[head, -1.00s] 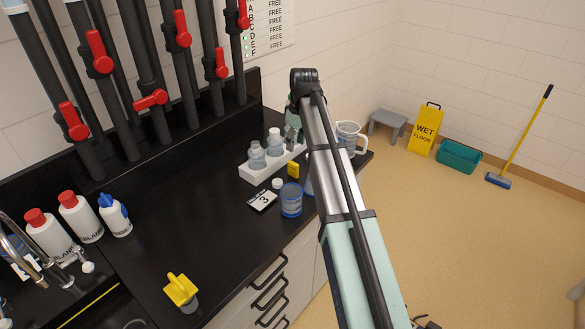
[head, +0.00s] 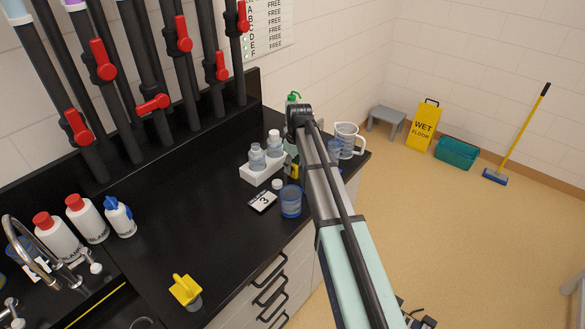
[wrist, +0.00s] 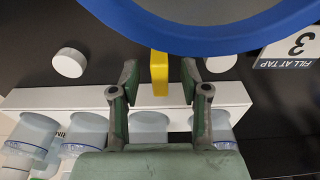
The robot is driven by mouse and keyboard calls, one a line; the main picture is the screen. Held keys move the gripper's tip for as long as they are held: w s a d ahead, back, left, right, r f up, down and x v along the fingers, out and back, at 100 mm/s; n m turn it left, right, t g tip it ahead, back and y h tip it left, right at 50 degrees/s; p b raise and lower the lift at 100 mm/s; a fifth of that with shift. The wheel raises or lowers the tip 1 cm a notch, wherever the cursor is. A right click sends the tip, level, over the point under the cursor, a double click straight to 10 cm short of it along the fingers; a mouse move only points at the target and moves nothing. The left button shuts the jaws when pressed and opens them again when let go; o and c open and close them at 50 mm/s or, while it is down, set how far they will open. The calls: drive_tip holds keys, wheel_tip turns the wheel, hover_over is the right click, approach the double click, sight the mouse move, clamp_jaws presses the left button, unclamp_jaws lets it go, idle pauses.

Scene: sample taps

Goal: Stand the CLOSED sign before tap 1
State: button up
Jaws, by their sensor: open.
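A small yellow piece (wrist: 159,73) stands against the white rack in the wrist view, and a bit of it shows beside my arm in the head view (head: 292,172). No lettering on it is readable, so I cannot tell whether it is the CLOSED sign. My gripper (wrist: 160,84) is open, with one finger on each side of the yellow piece and gaps between. In the head view my arm hides the gripper. Several black pipes with red tap handles (head: 103,59) rise along the back wall. No tap number is readable, so I cannot tell which is tap 1.
The white rack (head: 252,176) holds clear bottles. A blue cup (head: 291,202) and a card marked 3 (head: 263,202) stand close by; a large blue rim (wrist: 215,45) is near the wrist camera. Another yellow object (head: 185,290) is at the front. The counter's middle (head: 185,215) is clear.

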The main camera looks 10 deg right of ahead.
drive_tip(key=shift+f, duration=0.35)
clamp_jaws()
drive_tip(key=shift+r, duration=0.2)
